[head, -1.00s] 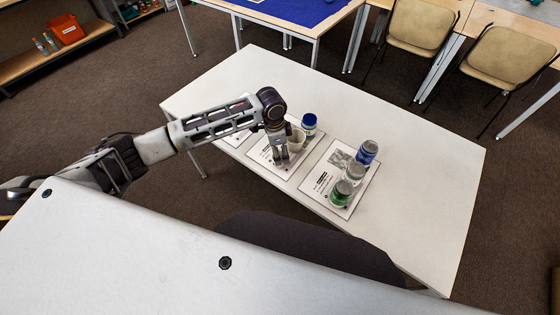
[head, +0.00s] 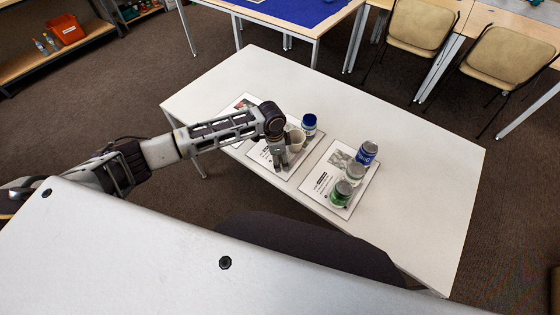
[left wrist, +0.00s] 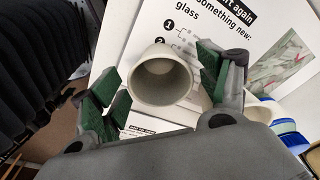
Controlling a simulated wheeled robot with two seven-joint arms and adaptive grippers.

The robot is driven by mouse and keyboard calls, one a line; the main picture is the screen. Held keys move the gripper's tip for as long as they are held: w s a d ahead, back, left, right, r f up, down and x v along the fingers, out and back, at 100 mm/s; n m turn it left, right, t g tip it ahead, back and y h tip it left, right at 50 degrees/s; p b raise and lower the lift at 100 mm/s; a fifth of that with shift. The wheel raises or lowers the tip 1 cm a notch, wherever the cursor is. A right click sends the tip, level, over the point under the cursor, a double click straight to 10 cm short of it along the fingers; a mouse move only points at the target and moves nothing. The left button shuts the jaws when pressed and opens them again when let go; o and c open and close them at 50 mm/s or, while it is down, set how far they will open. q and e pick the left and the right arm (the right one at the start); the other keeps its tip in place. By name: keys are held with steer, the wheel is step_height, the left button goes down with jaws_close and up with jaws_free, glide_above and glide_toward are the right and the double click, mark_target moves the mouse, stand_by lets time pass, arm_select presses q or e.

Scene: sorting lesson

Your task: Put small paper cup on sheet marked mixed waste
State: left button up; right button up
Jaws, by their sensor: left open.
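The small pale paper cup (head: 296,140) stands open end up on the middle sheet (head: 255,156), just behind my left gripper (head: 281,161). In the left wrist view the cup (left wrist: 161,79) shows its round mouth between the spread green-padded fingers of my left gripper (left wrist: 165,85). The gripper is open; whether a pad touches the cup cannot be told. A printed sheet (left wrist: 205,18) there reads "something new" and "glass". The left sheet (head: 242,102) is partly hidden by my arm. I cannot read "mixed waste" on any sheet. My right gripper is not in view.
The right sheet (head: 322,178) bears a blue can (head: 367,152), a pale jar (head: 355,173) and a green jar (head: 341,193). The white table (head: 420,190) is bare at the right.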

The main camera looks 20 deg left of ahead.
arm_select(q)
steer(key=shift+f, duration=0.3)
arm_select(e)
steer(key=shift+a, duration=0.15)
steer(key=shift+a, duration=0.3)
arm_select(q)
steer(key=shift+c, duration=0.3)
steer(key=c, duration=0.7)
steer(key=shift+r, duration=0.1)
steer(key=shift+c, duration=0.3)
step_height(320, 180, up, 10)
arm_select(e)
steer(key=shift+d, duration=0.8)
